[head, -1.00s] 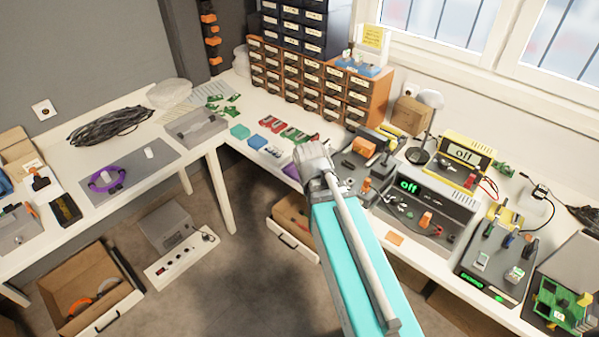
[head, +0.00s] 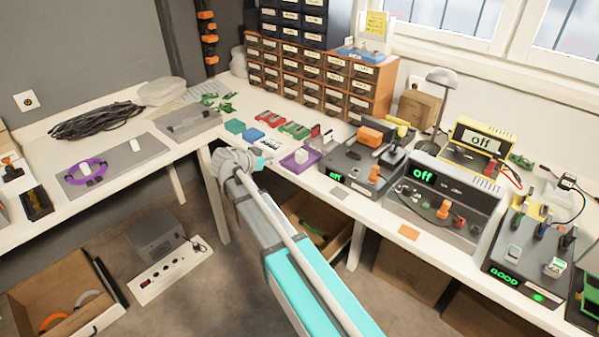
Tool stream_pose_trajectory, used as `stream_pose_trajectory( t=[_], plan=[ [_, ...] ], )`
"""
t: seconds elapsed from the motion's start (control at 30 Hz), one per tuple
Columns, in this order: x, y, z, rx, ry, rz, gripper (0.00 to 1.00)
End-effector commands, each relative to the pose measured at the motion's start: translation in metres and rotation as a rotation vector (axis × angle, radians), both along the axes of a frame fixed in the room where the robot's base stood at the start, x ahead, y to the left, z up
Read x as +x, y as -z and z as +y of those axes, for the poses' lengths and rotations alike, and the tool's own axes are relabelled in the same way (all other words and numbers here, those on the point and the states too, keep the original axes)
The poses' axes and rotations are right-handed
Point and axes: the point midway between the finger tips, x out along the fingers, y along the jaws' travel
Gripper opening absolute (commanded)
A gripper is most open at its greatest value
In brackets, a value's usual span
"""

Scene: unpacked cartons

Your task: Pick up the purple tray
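The purple tray (head: 312,158) is small and lies flat near the front edge of the back workbench, with a whitish block standing in it. In the head view my grey and teal arm reaches up from the bottom right and ends in a rounded grey joint left of the tray. A small teal part of my arm shows just past this joint, apart from the tray. My gripper cannot be made out; it seems hidden behind the arm.
Drawer cabinets (head: 320,80) line the back.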

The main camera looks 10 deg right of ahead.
Motion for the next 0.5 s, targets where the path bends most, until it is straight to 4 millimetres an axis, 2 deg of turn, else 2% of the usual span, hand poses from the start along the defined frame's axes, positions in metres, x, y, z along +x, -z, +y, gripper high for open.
stream_pose_trajectory(
  t=[0.03, 0.17, 0.5],
  plan=[
    [0.0068, 0.0046, 0.0074, -0.007, -0.001, -0.031, 0.16],
    [0.0132, 0.0019, 0.0152, -0.016, 0.001, -0.086, 0.16],
    [0.0138, -0.0005, 0.0172, -0.018, 0.001, -0.1, 0.16]
  ],
)
